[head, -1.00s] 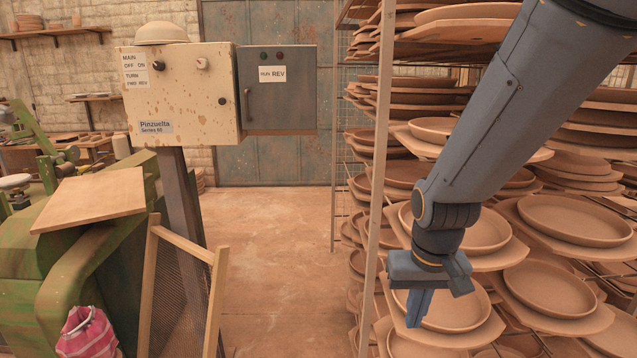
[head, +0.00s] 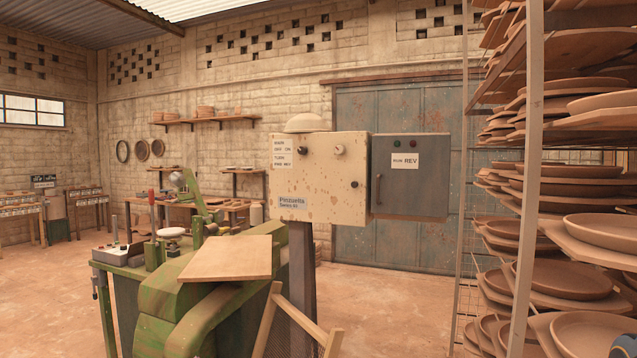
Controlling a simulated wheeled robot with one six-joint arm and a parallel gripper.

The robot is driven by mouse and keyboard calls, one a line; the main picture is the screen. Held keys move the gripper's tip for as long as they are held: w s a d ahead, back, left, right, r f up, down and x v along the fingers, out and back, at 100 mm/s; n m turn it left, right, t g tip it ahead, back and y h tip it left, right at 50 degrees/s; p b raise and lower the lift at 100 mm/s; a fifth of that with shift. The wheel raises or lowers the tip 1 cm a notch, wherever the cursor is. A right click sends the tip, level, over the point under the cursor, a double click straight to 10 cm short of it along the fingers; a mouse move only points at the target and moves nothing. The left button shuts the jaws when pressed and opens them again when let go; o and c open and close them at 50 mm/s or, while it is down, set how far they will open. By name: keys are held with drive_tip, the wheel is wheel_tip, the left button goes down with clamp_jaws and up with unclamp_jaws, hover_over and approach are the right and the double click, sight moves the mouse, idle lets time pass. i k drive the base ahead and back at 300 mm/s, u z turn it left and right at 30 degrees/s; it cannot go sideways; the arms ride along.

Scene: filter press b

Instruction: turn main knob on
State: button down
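The cream control box (head: 322,198) stands on a post in the middle of the head view. Its label "MAIN OFF ON" (head: 283,145) is at the upper left of its front. A dark knob (head: 311,150) sits right of the labels, and a pale knob (head: 338,150) sits further right. Which knob is the main one, and its exact setting, I cannot tell at this size. My gripper is out of view; only a small blue-and-dark piece of my arm shows at the lower right corner.
A grey box marked "RUN REV" (head: 409,177) adjoins the control box. A green machine (head: 185,310) with a board (head: 229,258) and a wooden frame (head: 262,325) stand in front. A rack (head: 528,180) of clay plates fills the right. Floor (head: 395,310) is clear between.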

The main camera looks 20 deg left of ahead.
sight(301, 150)
drive_tip(key=k, duration=0.5)
drive_tip(key=u, duration=1.75)
drive_tip(key=i, duration=1.5)
drive_tip(key=z, duration=1.45)
drive_tip(key=i, duration=0.2)
drive_tip(key=u, duration=0.25)
